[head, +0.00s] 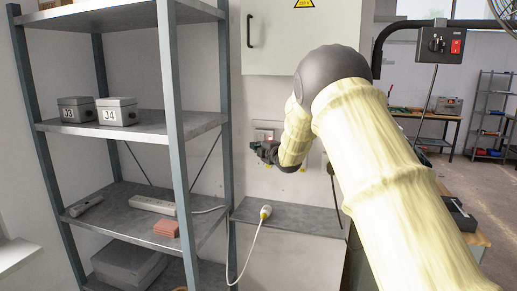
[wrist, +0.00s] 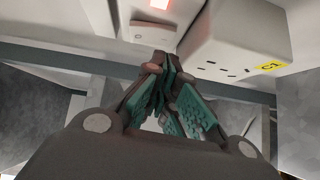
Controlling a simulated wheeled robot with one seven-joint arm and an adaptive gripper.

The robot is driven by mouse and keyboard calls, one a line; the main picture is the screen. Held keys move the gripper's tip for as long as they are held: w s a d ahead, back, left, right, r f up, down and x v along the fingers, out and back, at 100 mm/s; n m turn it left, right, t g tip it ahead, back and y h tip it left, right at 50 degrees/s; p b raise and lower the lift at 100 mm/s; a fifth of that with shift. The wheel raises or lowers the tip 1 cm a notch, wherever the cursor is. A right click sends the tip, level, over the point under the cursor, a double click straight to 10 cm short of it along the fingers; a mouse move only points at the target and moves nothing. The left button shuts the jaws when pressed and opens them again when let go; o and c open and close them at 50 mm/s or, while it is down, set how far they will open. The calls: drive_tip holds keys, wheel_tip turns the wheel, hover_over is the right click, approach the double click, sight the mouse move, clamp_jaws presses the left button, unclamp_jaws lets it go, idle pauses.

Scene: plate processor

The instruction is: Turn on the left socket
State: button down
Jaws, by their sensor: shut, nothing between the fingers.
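My gripper (head: 260,150) is at the wall under the white cabinet, with its fingers closed and nothing seen between them. In the wrist view, its green-padded fingertips (wrist: 165,62) are together just beside a white switch plate (wrist: 152,32) with a lit reddish light at its edge; I cannot tell whether they touch it. A white socket box (wrist: 235,45) with dark slots and a yellow label is to the right of the fingers. In the head view, a socket fitting (head: 267,130) shows partly above the gripper; my arm hides much of the wall to its right.
A metal shelf unit (head: 172,110) stands on the left with boxes J3 (head: 76,110) and J4 (head: 117,112). A grey ledge (head: 290,214) below the gripper carries a white plug (head: 265,212) with a hanging cord. A control box with a red switch (head: 440,45) is at upper right.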

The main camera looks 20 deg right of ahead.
drive_tip(key=s+f+b, duration=0.1)
drive_tip(key=s+b, duration=0.4)
drive_tip(key=s, duration=0.7)
drive_tip(key=shift+d+f, duration=0.15)
drive_tip(key=shift+d, duration=0.15)
drive_tip(key=shift+d, duration=0.1)
